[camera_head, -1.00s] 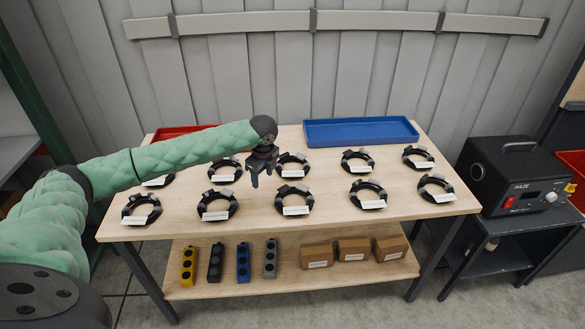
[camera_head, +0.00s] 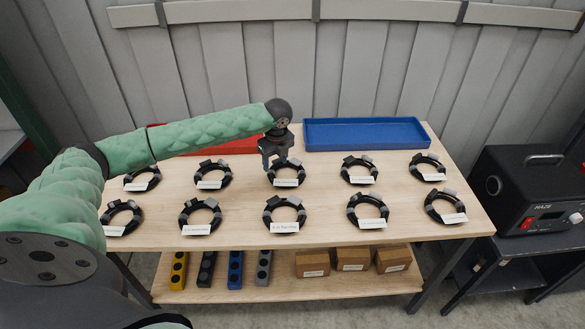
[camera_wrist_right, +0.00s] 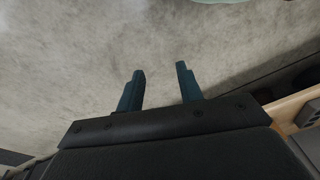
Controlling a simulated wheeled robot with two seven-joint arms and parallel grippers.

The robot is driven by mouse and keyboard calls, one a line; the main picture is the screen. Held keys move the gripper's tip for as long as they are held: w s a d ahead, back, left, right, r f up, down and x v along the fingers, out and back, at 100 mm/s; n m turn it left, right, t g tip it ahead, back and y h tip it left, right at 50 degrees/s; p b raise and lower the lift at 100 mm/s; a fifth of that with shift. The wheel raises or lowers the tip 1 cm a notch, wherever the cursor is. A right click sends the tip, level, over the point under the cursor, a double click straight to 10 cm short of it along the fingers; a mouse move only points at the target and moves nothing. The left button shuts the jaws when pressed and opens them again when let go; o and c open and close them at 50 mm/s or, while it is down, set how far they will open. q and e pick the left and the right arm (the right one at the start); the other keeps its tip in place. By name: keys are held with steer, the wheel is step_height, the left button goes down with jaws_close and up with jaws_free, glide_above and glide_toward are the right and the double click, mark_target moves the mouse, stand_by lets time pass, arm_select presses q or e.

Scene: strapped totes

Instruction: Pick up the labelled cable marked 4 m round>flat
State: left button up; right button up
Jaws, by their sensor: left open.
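Black coiled cables with white labels lie in two rows on the wooden table top (camera_head: 330,229). The label print is too small to read surely, so I cannot tell which is marked 4 m round>flat. My left gripper (camera_head: 275,162) is open, pointing down over the rear edge of the back-row middle cable (camera_head: 286,182) and hiding part of it. I cannot tell whether they touch. The front-row middle cable (camera_head: 284,213) lies nearer me. My right gripper (camera_wrist_right: 160,70) is open and empty over bare grey floor in the right wrist view.
A blue tray (camera_head: 365,147) and a red tray (camera_head: 236,146) stand at the table's back. The lower shelf (camera_head: 230,290) holds several coloured blocks and brown boxes (camera_head: 353,257). A black machine marked HAZE (camera_head: 530,190) stands on the right.

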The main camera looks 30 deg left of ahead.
mark_target(274, 177)
arm_select(q)
steer(key=shift+w+f, duration=0.1)
steer(key=shift+f, duration=0.3)
steer(key=shift+s+a+f+p, duration=0.15)
steer(key=shift+s+f+p, duration=0.2)
steer(key=shift+f, duration=0.1)
steer(key=f, duration=0.1)
steer(key=f+p, duration=0.1)
steer(key=f, duration=0.1)
steer(key=f+p, duration=0.1)
steer(key=shift+w+a+f, duration=0.15)
steer(key=shift+w+a, duration=0.05)
steer(key=shift+w, duration=0.05)
steer(key=shift+w+a+f+p, duration=0.1)
steer(key=shift+f+p, duration=0.2)
steer(key=shift+f, duration=0.35)
arm_select(e)
step_height(274, 177, down, 8)
steer(key=s+d, duration=0.1)
steer(key=d, duration=0.1)
steer(key=shift+s+r+t, duration=0.15)
steer(key=shift+s+t, duration=0.2)
steer(key=shift+t, duration=0.05)
arm_select(q)
steer(key=shift+c, duration=0.2)
arm_select(e)
steer(key=shift+d, duration=0.1)
